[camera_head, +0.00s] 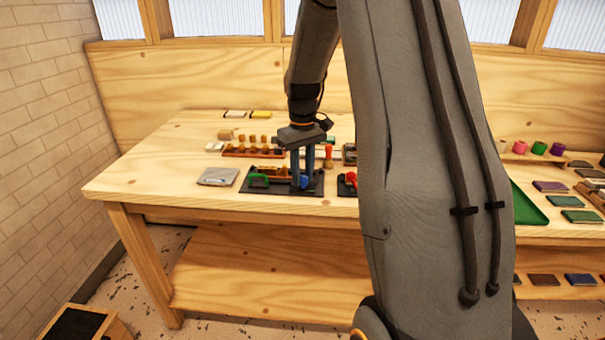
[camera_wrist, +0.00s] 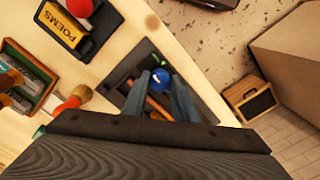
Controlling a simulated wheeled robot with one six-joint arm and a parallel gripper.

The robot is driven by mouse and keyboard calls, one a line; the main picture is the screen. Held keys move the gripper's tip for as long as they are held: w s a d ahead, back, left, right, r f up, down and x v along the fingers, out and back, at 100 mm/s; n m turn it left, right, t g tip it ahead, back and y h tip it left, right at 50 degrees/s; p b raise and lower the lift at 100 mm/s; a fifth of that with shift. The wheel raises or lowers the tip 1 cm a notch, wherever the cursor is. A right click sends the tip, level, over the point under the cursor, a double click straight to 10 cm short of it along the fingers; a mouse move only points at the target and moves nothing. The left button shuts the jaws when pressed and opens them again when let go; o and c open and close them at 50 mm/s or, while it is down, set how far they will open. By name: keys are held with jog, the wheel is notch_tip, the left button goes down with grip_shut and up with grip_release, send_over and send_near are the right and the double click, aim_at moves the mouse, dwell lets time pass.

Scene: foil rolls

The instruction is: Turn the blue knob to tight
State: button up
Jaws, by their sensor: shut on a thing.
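The blue knob (camera_head: 304,182) is on a dark base plate (camera_head: 246,187) near the front edge of the table. In the wrist view the knob (camera_wrist: 160,76) is round with a small pale mark on top. My gripper (camera_head: 303,184) reaches down with its two blue-grey fingers at the knob. In the wrist view my gripper (camera_wrist: 161,80) has a finger on either side of the knob, shut on it. A green part (camera_head: 258,180) stands on the plate left of the knob. The fingers and wrist hide part of the plate and the knob's sides.
A grey flat packet (camera_head: 217,176) lies left of the plate. A red-topped tool (camera_head: 328,152) and a rack of small blocks (camera_head: 240,152) stand behind. My arm covers the table's middle.

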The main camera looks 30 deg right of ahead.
aim_at(302, 177)
jog(key=m+p, duration=0.1)
jog(key=m, duration=0.4)
jog(key=shift+m+p, duration=0.3)
jog(key=m, duration=0.5)
jog(key=shift+p, duration=0.4)
jog(key=shift+m, duration=0.3)
jog(key=o, duration=1.1)
jog(key=shift+c, duration=0.2)
jog(key=shift+r, duration=0.15)
notch_tip(302, 177, up, 8)
jog(key=shift+f+b, duration=0.2)
jog(key=shift+b, duration=0.65)
